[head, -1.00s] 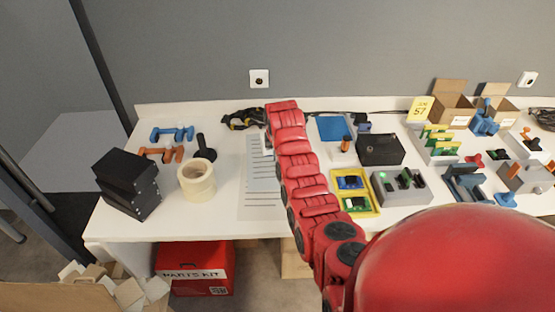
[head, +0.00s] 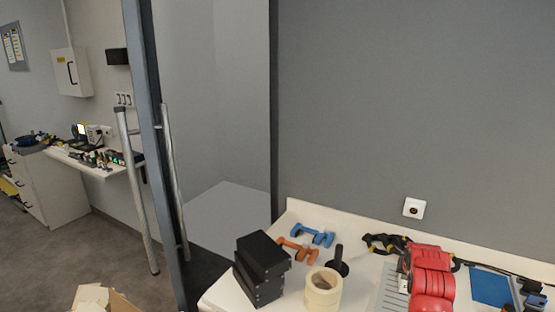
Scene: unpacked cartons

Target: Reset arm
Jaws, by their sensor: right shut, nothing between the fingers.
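My red right arm (head: 428,280) reaches up from the bottom edge at the right of the head view, over the white table (head: 372,266). My right gripper (head: 404,284) shows only as a small pale part at the arm's far end, above a printed sheet (head: 388,292). It is shut and holds nothing; its fingers are mostly hidden by the arm. My left gripper is not in view.
Black boxes (head: 262,268), tape rolls (head: 322,290), blue (head: 312,235) and orange (head: 297,250) tools, a black tool (head: 338,262) and a blue plate (head: 491,287) lie on the table. A glass door with a long handle (head: 137,190) stands left. Open floor (head: 110,258) lies beyond.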

